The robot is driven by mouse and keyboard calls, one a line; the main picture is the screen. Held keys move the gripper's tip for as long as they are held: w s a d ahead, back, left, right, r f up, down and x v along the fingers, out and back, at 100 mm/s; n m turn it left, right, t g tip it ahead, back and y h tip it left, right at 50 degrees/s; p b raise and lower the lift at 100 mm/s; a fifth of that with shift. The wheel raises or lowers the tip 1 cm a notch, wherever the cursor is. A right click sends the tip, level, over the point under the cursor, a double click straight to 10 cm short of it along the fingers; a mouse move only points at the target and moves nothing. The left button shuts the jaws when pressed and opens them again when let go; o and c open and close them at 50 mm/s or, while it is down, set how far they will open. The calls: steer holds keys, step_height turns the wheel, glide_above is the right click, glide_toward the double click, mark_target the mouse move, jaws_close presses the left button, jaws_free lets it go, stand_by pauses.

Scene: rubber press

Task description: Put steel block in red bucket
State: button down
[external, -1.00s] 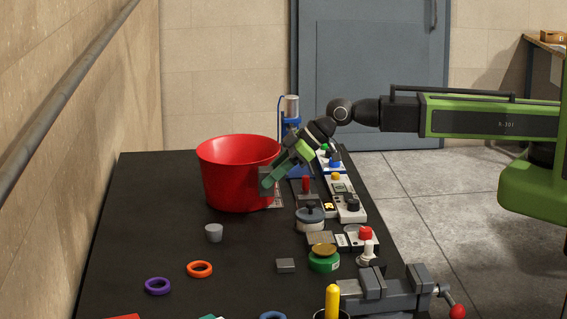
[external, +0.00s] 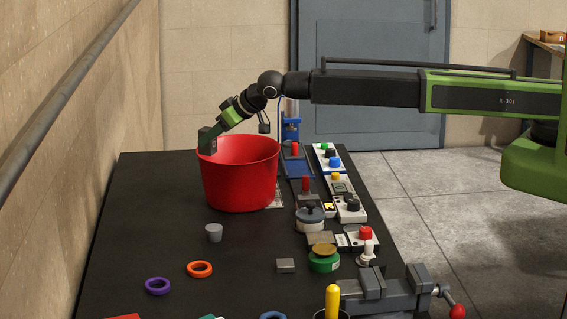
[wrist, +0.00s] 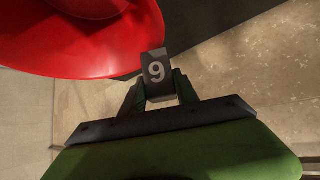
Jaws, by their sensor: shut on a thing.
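The red bucket (external: 240,180) stands upright on the black table; its rim and inner wall also show in the wrist view (wrist: 80,60). My gripper (external: 216,129) is above the bucket's left rim in the external view. It is shut on a dark grey steel block (external: 206,140). There the block appears at the outer edge of the bucket's rim. I cannot tell whether it touches the rim.
Another small grey block (external: 285,265) lies on the table (external: 150,220). A grey cup (external: 214,233), an orange ring (external: 199,269) and a purple ring (external: 157,286) lie in front of the bucket. Controls and a vise (external: 385,290) line the right side. The left wall is close.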

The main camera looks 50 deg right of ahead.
steer(key=w+d+r+m+g+h+p, duration=0.1)
steer(key=w+d+m+h, duration=0.1)
steer(key=d+m+h, duration=0.4)
steer(key=w+d+r+m+g+h+p, duration=0.1)
steer(key=w+d+m+g+h, duration=0.15)
steer(key=d+m, duration=0.5)
steer(key=shift+n+t+h, duration=0.35)
steer(key=shift+n+t, duration=0.1)
steer(key=shift+n, duration=0.2)
steer(key=f+b, duration=0.3)
steer(key=d+f+b, duration=0.1)
steer(key=f+b, duration=0.7)
steer(key=shift+d, duration=0.2)
steer(key=shift+f, duration=0.15)
steer(key=c, duration=0.9)
jaws_free()
